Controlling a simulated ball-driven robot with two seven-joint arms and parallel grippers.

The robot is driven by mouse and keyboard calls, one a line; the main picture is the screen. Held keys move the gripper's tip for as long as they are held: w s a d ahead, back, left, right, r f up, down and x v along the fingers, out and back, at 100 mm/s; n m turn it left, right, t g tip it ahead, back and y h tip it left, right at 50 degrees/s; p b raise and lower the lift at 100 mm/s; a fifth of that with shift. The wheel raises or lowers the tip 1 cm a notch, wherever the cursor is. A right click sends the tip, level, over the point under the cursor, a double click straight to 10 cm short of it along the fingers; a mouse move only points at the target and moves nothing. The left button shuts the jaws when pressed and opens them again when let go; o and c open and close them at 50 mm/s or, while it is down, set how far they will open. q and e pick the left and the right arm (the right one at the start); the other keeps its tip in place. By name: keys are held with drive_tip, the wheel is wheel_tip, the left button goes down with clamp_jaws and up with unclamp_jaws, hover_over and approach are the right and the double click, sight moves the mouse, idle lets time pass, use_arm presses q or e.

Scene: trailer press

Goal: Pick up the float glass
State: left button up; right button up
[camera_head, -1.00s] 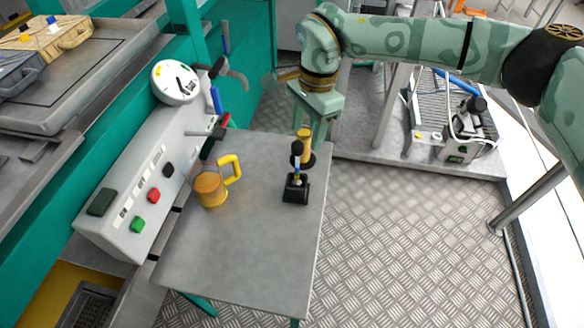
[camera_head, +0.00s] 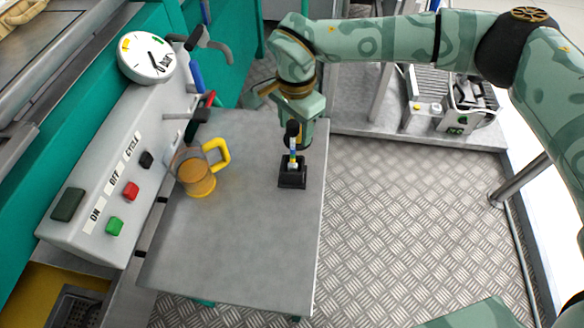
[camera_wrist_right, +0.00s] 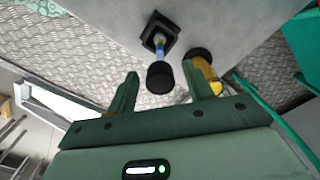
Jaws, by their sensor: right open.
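The likely float glass (camera_head: 293,162) stands upright on the bench, a slim tube with blue and white inside, a black square base and a black round top. The wrist view shows it from above, its black top (camera_wrist_right: 160,77) between my right fingers. My right gripper (camera_head: 300,134) hangs just behind and above it in the head view. The two fingers (camera_wrist_right: 160,82) are apart and hold nothing; I cannot tell whether they touch the top. My left gripper is not in view.
A yellow cylinder with a black end (camera_wrist_right: 205,72) is beside my right finger. A control box (camera_head: 125,160) with buttons and a gauge (camera_head: 147,58) borders the bench.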

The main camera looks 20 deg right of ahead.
drive_tip(key=b, duration=0.2)
hover_over(293, 163)
drive_tip(key=f, duration=0.4)
drive_tip(key=shift+w, duration=0.3)
drive_tip(key=shift+w+f, duration=0.1)
drive_tip(key=shift+f, duration=0.25)
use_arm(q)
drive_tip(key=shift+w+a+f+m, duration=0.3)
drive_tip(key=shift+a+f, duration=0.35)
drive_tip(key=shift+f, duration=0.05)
use_arm(e)
drive_tip(key=shift+r, duration=0.1)
